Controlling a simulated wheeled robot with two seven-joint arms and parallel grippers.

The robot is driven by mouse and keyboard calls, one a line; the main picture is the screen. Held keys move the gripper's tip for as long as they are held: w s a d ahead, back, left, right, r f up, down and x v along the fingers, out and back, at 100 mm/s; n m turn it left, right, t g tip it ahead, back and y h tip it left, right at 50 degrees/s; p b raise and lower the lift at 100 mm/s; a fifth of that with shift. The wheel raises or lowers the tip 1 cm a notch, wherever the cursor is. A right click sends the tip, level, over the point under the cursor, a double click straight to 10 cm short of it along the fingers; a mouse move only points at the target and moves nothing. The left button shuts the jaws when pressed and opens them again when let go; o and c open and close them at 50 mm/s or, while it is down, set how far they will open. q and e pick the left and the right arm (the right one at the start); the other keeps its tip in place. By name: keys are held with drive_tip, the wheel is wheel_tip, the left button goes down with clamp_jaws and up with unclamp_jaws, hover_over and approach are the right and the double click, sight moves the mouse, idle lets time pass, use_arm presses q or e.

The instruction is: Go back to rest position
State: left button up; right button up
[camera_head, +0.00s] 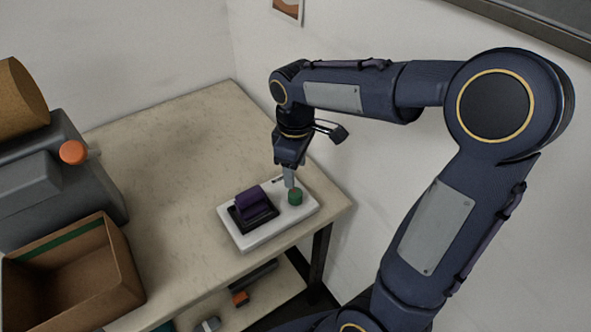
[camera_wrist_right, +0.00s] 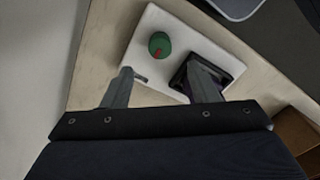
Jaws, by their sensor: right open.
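My right gripper (camera_head: 290,181) points down over the right end of a white tray on the table. In the right wrist view its two fingers (camera_wrist_right: 165,87) are apart with nothing between them. A green round piece with a small red mark (camera_head: 295,197) sits on the tray near the fingertips; it also shows in the wrist view (camera_wrist_right: 160,44), beyond the fingers. My left gripper is not in view.
The white tray (camera_head: 240,238) lies near the right corner of the beige table (camera_head: 165,150). A grey machine (camera_head: 60,190) with an orange knob and an open cardboard box (camera_head: 120,262) stand at the left. Walls rise behind and right. The middle of the table is clear.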

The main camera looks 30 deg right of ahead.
idle(0.3)
drive_tip(key=s+a+r+m+t+y, duration=0.1)
drive_tip(key=s+m, duration=0.3)
drive_tip(key=s, duration=0.4)
drive_tip(key=s+a+r+m+t+y, duration=0.1)
drive_tip(key=s+a+m+t+y, duration=0.1)
drive_tip(key=s, duration=0.6)
drive_tip(key=a+m+t, duration=0.1)
drive_tip(key=m+t, duration=0.1)
drive_tip(key=m, duration=0.1)
drive_tip(key=shift+s+t+y, duration=0.3)
drive_tip(key=shift+s+y, duration=0.1)
